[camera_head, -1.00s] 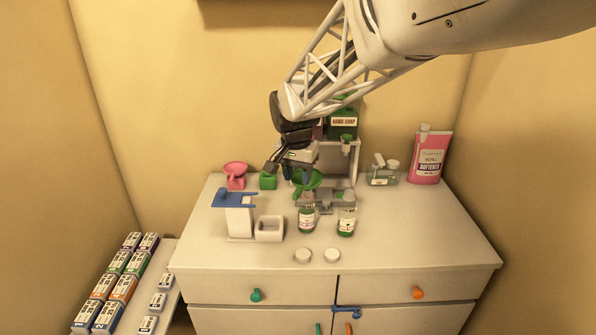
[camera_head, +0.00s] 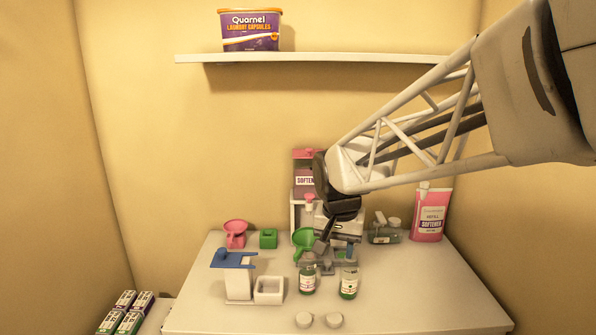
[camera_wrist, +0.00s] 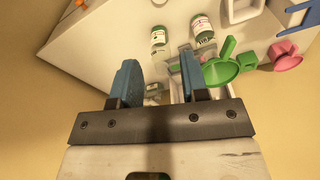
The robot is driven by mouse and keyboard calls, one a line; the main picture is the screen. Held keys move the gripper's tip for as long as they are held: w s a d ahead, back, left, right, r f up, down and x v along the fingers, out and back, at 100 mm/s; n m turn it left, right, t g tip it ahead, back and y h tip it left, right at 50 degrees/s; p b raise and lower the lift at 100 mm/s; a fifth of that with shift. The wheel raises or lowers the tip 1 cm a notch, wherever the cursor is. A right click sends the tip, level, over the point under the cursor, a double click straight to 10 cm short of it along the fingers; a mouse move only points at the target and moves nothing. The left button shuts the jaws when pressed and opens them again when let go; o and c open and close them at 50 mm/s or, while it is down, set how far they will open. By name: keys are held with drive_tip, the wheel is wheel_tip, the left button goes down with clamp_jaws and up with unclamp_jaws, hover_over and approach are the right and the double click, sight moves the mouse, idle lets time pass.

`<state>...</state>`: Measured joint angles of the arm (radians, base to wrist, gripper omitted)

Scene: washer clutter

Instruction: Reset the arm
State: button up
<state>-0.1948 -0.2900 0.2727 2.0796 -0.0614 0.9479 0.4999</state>
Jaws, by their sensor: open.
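My gripper (camera_head: 322,246) is over the back part of the white cabinet top (camera_head: 210,312), behind two small green bottles, the left bottle (camera_head: 307,279) and the right bottle (camera_head: 349,283). In the wrist view my gripper (camera_wrist: 158,76) has its two blue fingers spread apart with nothing held between them. A green funnel (camera_head: 302,238) stands just left of my gripper in the head view; it also shows right of the fingers in the wrist view (camera_wrist: 221,71). My arm hides part of the dispenser stand behind it.
A pink softener pouch (camera_head: 430,215) stands right. A wall shelf (camera_head: 330,57) holds a purple capsule box (camera_head: 250,31).

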drive_tip(key=s+d+n, duration=0.1)
drive_tip(key=s+d, duration=0.2)
drive_tip(key=s, duration=0.5)
drive_tip(key=s+d+f+n, duration=0.1)
drive_tip(key=s+d, duration=0.2)
drive_tip(key=s, duration=0.5)
drive_tip(key=s+d+f+n+t, duration=0.1)
drive_tip(key=s+d, duration=0.3)
drive_tip(key=s, duration=0.4)
